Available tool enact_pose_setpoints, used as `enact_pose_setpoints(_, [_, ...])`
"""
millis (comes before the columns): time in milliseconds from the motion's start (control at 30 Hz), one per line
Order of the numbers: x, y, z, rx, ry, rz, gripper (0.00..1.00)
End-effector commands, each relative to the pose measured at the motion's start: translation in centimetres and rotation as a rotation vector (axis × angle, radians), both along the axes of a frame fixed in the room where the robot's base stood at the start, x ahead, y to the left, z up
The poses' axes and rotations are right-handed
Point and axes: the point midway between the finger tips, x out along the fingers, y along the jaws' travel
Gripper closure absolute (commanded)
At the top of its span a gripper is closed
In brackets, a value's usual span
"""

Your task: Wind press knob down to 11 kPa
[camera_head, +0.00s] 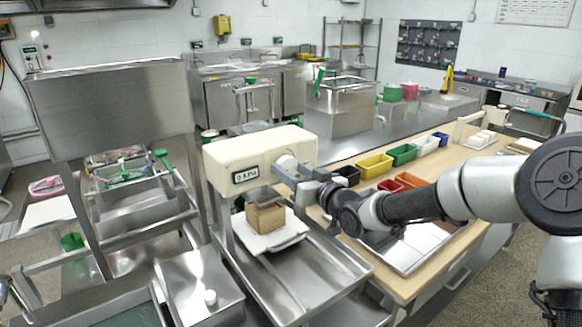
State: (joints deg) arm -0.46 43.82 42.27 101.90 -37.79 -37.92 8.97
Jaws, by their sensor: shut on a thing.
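The press is a cream box (260,150) standing over a steel tray. Its small display (245,175) appears to read 0 kPa, though the digits are small. A round pale knob (287,163) sticks out of its right end. My gripper (286,174) comes in from the right and is shut on the knob; the fingertips are partly hidden against it. Below the press head, a brown block (266,217) stands on a white plate (265,240). I cannot tell whether the press plate touches the block's top.
The steel tray (335,263) extends in front and to the right. A wooden bench (440,165) with colored bins, including a yellow bin (374,166), stands behind my arm. A steel box (198,287) and an upright steel panel (110,105) are at left.

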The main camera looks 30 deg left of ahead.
Motion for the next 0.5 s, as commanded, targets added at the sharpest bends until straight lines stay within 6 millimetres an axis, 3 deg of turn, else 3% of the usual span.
enact_pose_setpoints(500, [0.14,-0.14,0.2,0.228,0.439,-0.002,0.75])
